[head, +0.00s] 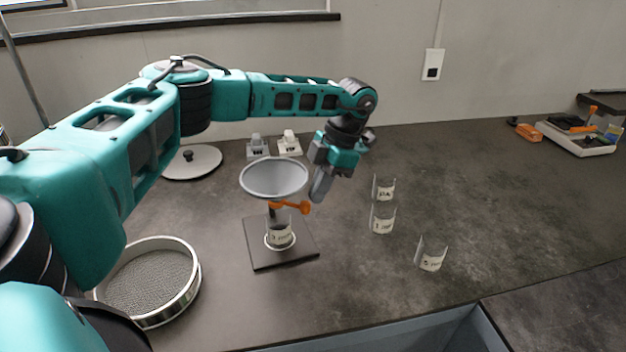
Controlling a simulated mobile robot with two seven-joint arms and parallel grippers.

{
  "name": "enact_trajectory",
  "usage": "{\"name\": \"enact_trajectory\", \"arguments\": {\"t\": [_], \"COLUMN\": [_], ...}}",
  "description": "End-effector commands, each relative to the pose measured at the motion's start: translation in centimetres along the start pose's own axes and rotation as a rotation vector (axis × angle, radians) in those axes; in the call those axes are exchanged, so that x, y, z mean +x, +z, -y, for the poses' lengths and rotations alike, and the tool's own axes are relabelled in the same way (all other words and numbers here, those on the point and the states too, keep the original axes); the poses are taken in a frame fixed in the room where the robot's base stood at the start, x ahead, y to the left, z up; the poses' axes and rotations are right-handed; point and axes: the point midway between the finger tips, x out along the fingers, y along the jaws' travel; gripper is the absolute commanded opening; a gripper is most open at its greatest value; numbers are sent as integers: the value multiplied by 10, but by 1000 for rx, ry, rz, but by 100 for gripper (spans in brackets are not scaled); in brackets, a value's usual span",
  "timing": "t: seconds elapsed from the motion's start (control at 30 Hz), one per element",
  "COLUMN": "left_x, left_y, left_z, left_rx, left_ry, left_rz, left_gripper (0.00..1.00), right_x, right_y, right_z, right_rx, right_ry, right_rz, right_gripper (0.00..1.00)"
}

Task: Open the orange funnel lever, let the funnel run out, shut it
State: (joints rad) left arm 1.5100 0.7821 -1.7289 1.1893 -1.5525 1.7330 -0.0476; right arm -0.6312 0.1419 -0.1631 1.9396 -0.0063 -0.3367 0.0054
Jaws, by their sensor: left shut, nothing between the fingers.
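A grey funnel (273,177) stands above a dark square base plate (300,257). An orange lever (291,206) sticks out to the right below the funnel bowl. A labelled clear cup (280,235) stands on the plate under the funnel outlet. The funnel bowl looks empty from here, but its throat is hard to make out. My left gripper (319,194) is shut and empty, pointing down just right of the funnel and close to the lever's outer end. Whether it touches the lever cannot be told. My right gripper is not in view.
Three labelled clear cups (382,220) stand to the right. A round sieve (150,281) and a round lid (191,162) lie to the left. Two small blocks (289,143) stand behind the funnel. A tray with tools (577,138) and an orange item (529,132) are far right.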

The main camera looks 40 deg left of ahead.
Motion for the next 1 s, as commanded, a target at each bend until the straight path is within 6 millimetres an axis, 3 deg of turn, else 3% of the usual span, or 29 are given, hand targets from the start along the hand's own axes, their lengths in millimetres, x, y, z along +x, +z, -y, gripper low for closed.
{"name": "enact_trajectory", "arguments": {"t": [0.57,1.0], "left_x": [1,-2], "left_y": [1,4], "left_z": [-1,-15], "left_rx": [38,38], "left_ry": [16,15], "left_rz": [1,0], "left_gripper": [0,0], "right_x": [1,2], "right_y": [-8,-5], "right_z": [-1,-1], "right_rx": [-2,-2], "right_ry": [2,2], "right_rz": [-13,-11], "right_gripper": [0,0]}}
